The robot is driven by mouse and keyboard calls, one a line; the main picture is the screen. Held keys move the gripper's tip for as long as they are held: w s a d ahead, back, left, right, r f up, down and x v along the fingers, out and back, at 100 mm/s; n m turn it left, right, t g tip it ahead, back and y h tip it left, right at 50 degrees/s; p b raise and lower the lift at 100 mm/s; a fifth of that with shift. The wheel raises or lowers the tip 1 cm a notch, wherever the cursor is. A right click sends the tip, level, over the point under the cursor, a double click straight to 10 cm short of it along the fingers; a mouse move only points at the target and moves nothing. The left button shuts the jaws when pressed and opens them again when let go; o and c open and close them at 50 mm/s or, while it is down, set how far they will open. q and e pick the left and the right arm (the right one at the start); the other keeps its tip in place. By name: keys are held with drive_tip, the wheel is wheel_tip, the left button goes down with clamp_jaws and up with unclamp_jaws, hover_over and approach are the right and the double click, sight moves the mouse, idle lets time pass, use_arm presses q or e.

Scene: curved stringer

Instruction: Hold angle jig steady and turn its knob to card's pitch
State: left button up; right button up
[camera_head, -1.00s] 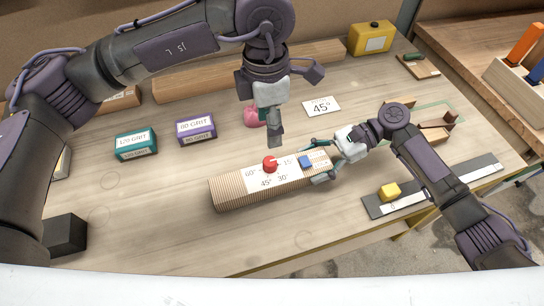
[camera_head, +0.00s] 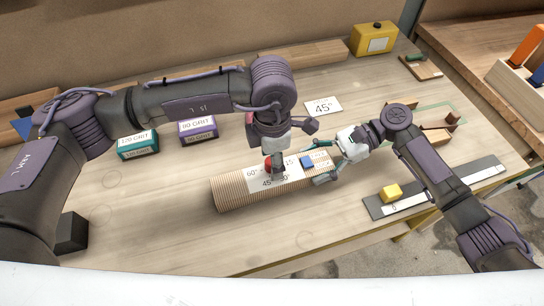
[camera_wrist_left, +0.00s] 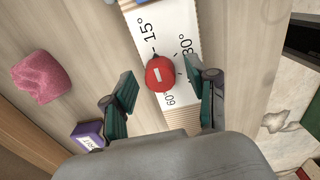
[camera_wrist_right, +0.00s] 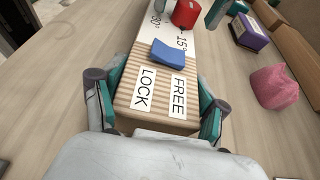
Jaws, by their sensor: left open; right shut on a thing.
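The angle jig (camera_head: 232,192) is a ribbed wooden block with a white dial face marked 15°, 30°, 45° and 60°. Its red knob (camera_wrist_left: 159,74) has a white pointer mark; in the head view my left gripper partly hides it. My left gripper (camera_wrist_left: 162,95) is open, its fingers on either side of the knob, apart from it. My right gripper (camera_wrist_right: 158,110) is shut on the jig's right end, beside the LOCK and FREE labels. A blue lever (camera_wrist_right: 168,53) sits near those labels, its tip towards FREE unclear. The white card (camera_head: 323,107) reads 45° and lies behind the jig.
Teal (camera_head: 138,145) and purple (camera_head: 198,131) grit boxes stand left of the jig. A pink lump (camera_wrist_left: 43,77) lies behind it. A ruler with a yellow block (camera_head: 391,193) is at the right.

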use_arm(q)
clamp_jaws()
drive_tip(key=shift+m, duration=0.3)
drive_tip(key=m, duration=0.5)
drive_tip(key=shift+m, duration=0.4)
drive_tip(key=m, duration=1.1)
drive_tip(key=shift+m, duration=0.3)
drive_tip(key=m, duration=0.5)
drive_tip(key=shift+w+r+m, duration=0.1)
drive_tip(key=shift+m, duration=0.2)
drive_tip(key=shift+d, duration=0.1)
